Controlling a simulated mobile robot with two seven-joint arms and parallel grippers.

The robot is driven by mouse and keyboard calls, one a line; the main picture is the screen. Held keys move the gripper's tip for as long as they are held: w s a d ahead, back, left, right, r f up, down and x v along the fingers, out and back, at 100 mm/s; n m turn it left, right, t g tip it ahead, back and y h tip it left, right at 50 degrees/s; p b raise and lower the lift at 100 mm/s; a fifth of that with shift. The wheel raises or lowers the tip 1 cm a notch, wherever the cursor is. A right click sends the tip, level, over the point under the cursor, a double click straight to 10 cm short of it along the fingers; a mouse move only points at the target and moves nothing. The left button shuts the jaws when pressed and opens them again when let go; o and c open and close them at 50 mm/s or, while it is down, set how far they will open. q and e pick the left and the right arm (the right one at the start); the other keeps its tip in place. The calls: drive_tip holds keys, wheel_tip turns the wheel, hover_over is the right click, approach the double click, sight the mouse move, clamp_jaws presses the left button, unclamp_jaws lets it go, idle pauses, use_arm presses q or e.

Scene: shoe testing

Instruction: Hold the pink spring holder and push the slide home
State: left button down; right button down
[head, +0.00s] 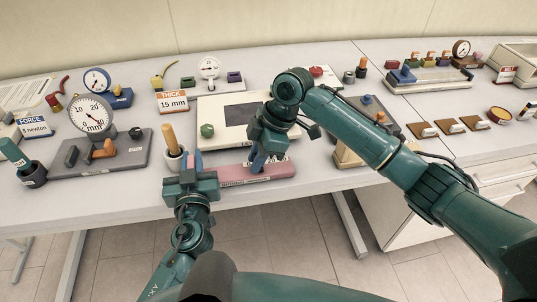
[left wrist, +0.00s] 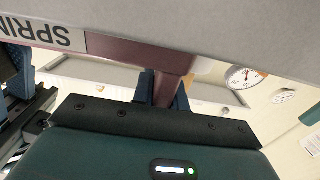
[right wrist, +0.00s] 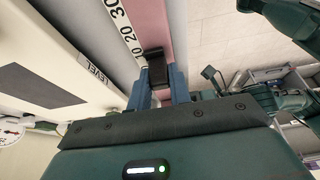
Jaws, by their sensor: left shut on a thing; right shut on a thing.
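The pink spring holder (head: 284,169) lies along the front edge of the table. Its scale strip with numbers shows in the right wrist view, where its pink body (right wrist: 150,14) runs up the picture. My left gripper (head: 188,163) is at its left end, shut on a pink part of it (left wrist: 172,62); the printed label is upside down in the left wrist view. My right gripper (head: 260,166) points down onto the holder from above. It is shut on the dark slide (right wrist: 154,66), beside the scale. The fingers and arm hide much of the slide in the head view.
A cream device with a dark screen (head: 240,114) stands just behind the holder. A cup with a wooden-handled tool (head: 169,138) is close to my left gripper. A grey dial gauge stand (head: 130,158) is to the left. Open floor lies in front of the table.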

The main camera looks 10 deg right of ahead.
sight(268, 169)
drive_tip(key=shift+a, duration=1.1)
use_arm(q)
drive_tip(key=shift+d, duration=0.2)
use_arm(e)
drive_tip(key=shift+s, duration=0.1)
use_arm(q)
drive_tip(key=shift+a, duration=0.1)
use_arm(e)
drive_tip(key=c, duration=1.3)
unclamp_jaws()
drive_tip(key=shift+d, duration=0.1)
drive_tip(key=v, duration=1.2)
use_arm(q)
drive_tip(key=c, duration=1.3)
unclamp_jaws()
